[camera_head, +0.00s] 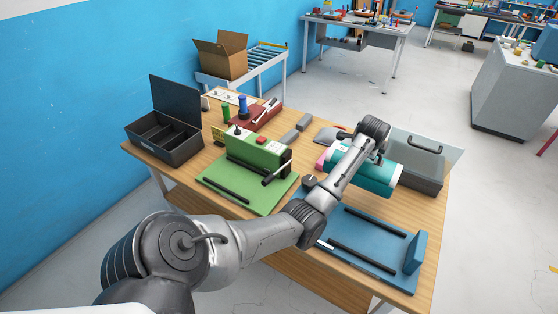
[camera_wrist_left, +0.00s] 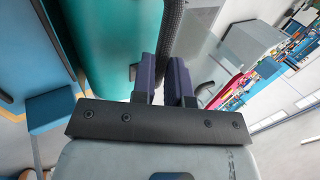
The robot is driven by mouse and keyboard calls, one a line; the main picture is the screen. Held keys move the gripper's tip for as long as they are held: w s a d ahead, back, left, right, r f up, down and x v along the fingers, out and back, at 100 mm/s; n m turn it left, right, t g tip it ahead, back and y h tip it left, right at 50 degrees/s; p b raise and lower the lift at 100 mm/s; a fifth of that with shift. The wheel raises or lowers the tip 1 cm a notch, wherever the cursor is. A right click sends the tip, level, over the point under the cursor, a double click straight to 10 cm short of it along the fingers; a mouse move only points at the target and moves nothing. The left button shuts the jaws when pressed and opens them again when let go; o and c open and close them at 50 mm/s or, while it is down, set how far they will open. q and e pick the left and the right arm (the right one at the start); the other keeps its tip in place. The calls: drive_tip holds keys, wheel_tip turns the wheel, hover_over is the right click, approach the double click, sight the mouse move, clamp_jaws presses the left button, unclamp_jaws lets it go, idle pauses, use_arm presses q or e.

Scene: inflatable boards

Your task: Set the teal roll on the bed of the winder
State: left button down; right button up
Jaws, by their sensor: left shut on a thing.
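The teal roll (camera_head: 376,176) is at the right of the table in the head view, partly covered by my left arm. It looks raised, but its height over the table is unclear. In the left wrist view its teal side (camera_wrist_left: 125,45) fills the upper left. My left gripper (camera_wrist_left: 168,68) is shut on a dark ribbed strap (camera_wrist_left: 172,25) beside the roll. A blue bed (camera_head: 365,245) with two black rails and an upright end plate (camera_head: 415,253) lies at the front right, nearer than the roll; I take it as the winder's. My right gripper is not in view.
A green machine (camera_head: 255,153) with a lever stands left of the roll. An open black case (camera_head: 165,135) is at the left, a grey bin (camera_head: 420,178) with a clear panel at the right. A pink thing (camera_head: 321,163) shows by the roll's left end. The blue bed looks empty.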

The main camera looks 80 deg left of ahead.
use_arm(q)
drive_tip(key=shift+s+a+f+b, duration=0.15)
drive_tip(key=shift+a+f+b, duration=0.05)
drive_tip(key=shift+a, duration=0.4)
drive_tip(key=shift+s+a+f+b, duration=0.1)
drive_tip(key=shift+a+f+b, duration=0.1)
drive_tip(key=shift+a, duration=0.4)
drive_tip(key=shift+f, duration=0.2)
wheel_tip(320, 180, down, 4)
drive_tip(key=shift+f, duration=0.1)
drive_tip(key=shift+f+b, duration=0.6)
drive_tip(key=shift+f, duration=2.1)
drive_tip(key=c, duration=1.6)
unclamp_jaws()
drive_tip(key=shift+f, duration=0.15)
drive_tip(key=o, duration=0.3)
drive_tip(key=shift+o, duration=0.9)
